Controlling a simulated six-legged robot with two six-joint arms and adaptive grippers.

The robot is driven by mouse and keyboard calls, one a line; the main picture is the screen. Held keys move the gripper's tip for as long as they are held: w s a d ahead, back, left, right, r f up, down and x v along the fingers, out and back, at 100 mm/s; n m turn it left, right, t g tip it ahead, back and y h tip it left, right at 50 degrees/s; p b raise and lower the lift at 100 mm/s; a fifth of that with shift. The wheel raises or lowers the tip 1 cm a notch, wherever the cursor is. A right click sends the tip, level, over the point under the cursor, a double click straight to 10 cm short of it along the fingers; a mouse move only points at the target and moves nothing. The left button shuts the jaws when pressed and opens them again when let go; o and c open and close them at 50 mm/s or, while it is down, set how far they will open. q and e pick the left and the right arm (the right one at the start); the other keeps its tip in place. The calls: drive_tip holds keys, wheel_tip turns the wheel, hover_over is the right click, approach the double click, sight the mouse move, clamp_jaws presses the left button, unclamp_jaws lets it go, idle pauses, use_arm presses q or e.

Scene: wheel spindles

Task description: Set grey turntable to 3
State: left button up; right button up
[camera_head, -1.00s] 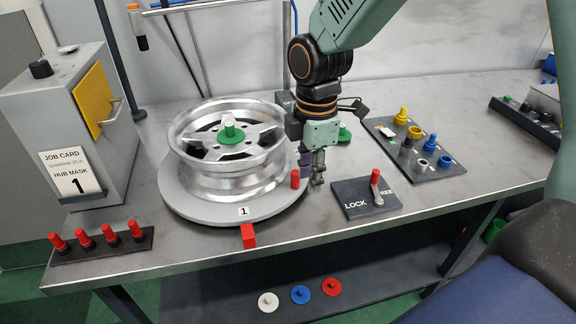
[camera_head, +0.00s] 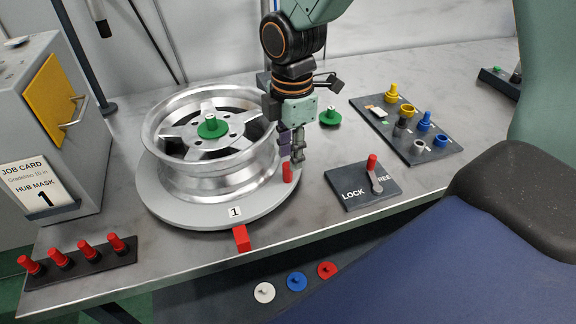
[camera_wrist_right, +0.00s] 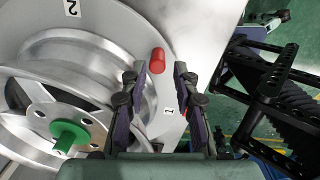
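The grey turntable (camera_head: 187,216) carries a silver wheel (camera_head: 185,180) with a green hub piece (camera_head: 212,127) at its centre. Its label 1 (camera_head: 235,212) is near the red pointer (camera_head: 242,238) at the bench's front edge. A red peg (camera_head: 287,172) stands on the turntable's rim. My right gripper (camera_head: 298,157) is just beside and behind this peg. In the right wrist view, its fingers (camera_wrist_right: 163,98) are apart and empty, with the red peg (camera_wrist_right: 157,61) beyond their tips and label 2 (camera_wrist_right: 71,8) at top left. My left gripper is out of view.
A red-handled lever (camera_head: 373,172) stands on the LOCK/FREE plate (camera_head: 352,192), covering part of FREE. Right of it is a board (camera_head: 418,150) of coloured parts. A rack of red pegs (camera_head: 84,262) and a job-card box (camera_head: 45,130) are at left.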

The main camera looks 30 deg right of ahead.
sight(287, 164)
drive_tip(key=f, duration=0.4)
drive_tip(key=shift+w+a+b, duration=0.3)
drive_tip(key=shift+a+b, duration=0.05)
drive_tip(key=shift+d+f, duration=0.1)
drive_tip(key=shift+f, duration=0.2)
drive_tip(key=shift+s+d, duration=0.2)
drive_tip(key=shift+a, duration=0.1)
drive_tip(key=shift+w+a, duration=0.15)
drive_tip(key=shift+w, duration=0.05)
drive_tip(key=c, duration=0.3)
clamp_jaws()
